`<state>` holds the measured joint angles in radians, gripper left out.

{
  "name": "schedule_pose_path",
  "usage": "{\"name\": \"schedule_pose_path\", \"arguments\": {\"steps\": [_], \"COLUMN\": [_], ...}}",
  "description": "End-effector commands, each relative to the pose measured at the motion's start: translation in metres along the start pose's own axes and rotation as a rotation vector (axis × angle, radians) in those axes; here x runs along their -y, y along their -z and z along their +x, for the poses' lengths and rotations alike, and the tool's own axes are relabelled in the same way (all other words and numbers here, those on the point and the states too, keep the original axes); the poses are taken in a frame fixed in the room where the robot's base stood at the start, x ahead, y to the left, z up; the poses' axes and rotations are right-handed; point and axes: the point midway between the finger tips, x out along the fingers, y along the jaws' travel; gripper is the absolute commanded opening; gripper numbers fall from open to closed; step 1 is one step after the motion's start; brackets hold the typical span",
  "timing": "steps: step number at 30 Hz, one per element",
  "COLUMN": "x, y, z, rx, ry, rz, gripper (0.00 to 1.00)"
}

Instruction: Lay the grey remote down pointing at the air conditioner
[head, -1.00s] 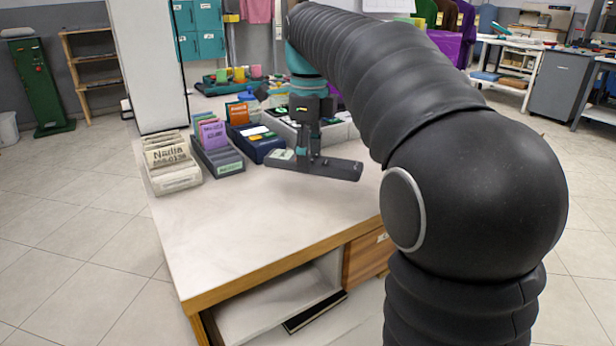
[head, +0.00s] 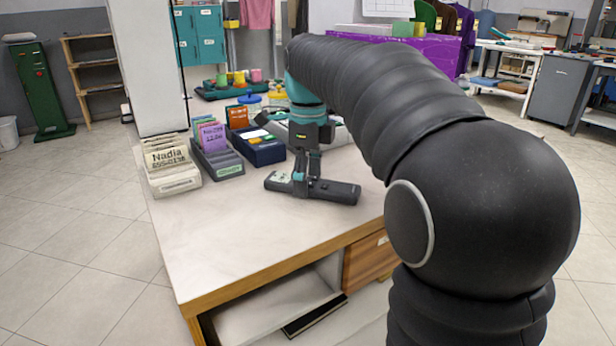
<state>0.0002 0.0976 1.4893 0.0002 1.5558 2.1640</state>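The long dark grey remote (head: 338,191) is level, its length running left to right across the picture, at or just above the counter top (head: 225,240). Its left end has a paler patch, and its right end is plain and dark. My gripper (head: 306,184) points down from above, shut on the remote left of its middle. I cannot tell whether the remote's underside touches the counter. I cannot make out an air conditioner in this view.
Behind the remote stand card boxes: a cream one (head: 172,170), a grey one (head: 217,160) and a dark blue one (head: 257,146). A white pillar-like block (head: 150,65) rises at the back left. The counter's front left is clear.

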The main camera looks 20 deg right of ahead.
Motion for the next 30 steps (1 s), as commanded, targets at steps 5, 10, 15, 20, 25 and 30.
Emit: {"name": "schedule_pose_path", "arguments": {"steps": [5,10,15,20,25,30], "x": [0.000,0.000,0.001,0.001,0.001,0.001], "y": [0.000,0.000,0.000,-0.001,-0.001,0.000], "z": [0.000,-0.007,-0.033,-0.067,-0.098,-0.116], "rx": [0.000,0.001,0.002,0.002,0.002,0.000], "ry": [0.000,0.002,0.003,0.003,0.002,0.001], "rz": [0.000,0.000,0.000,0.000,0.000,0.000], "gripper": [0.76,0.76,0.76,0.76,0.76,0.76]}}
